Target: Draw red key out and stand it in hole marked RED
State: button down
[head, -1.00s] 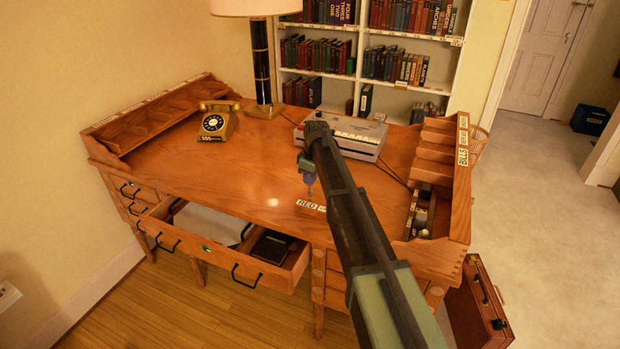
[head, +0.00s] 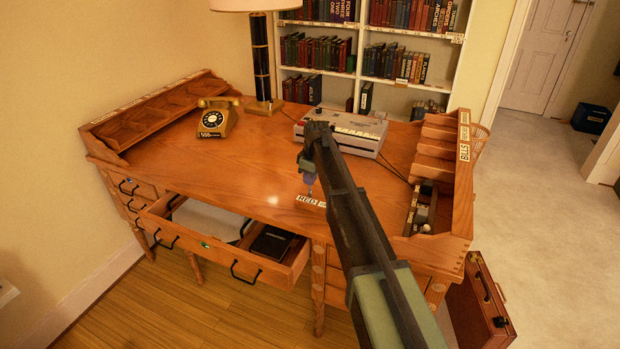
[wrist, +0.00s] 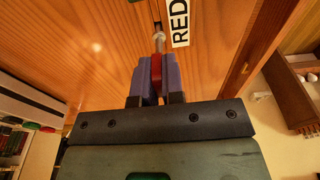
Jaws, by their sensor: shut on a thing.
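My gripper (wrist: 157,64) has bluish-purple fingers, shut on the red key (wrist: 157,78). The key's grey metal shaft (wrist: 159,42) points away from the fingers towards the wooden desktop. A white label reading RED (wrist: 179,22) lies just right of the shaft's end in the wrist view. I cannot tell whether the shaft's end touches the desk or is in a hole. In the head view my gripper (head: 308,180) points down just above the RED label (head: 307,200) near the desk's front edge; the key is too small to make out there.
A grey machine (head: 342,132) stands behind my gripper. A gold telephone (head: 217,119) and a lamp (head: 262,60) are further left. Pigeonholes (head: 450,155) line the right edge. An open front drawer (head: 225,243) holds a dark book (head: 272,242). The desktop left of the gripper is clear.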

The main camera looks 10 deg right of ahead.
jog(key=shift+f+b, duration=0.65)
jog(key=shift+f, duration=0.1)
jog(key=c, duration=0.7)
grip_release()
jog(key=shift+r, duration=0.1)
notch_tip(320, 180, up, 8)
jog(key=p, duration=0.8)
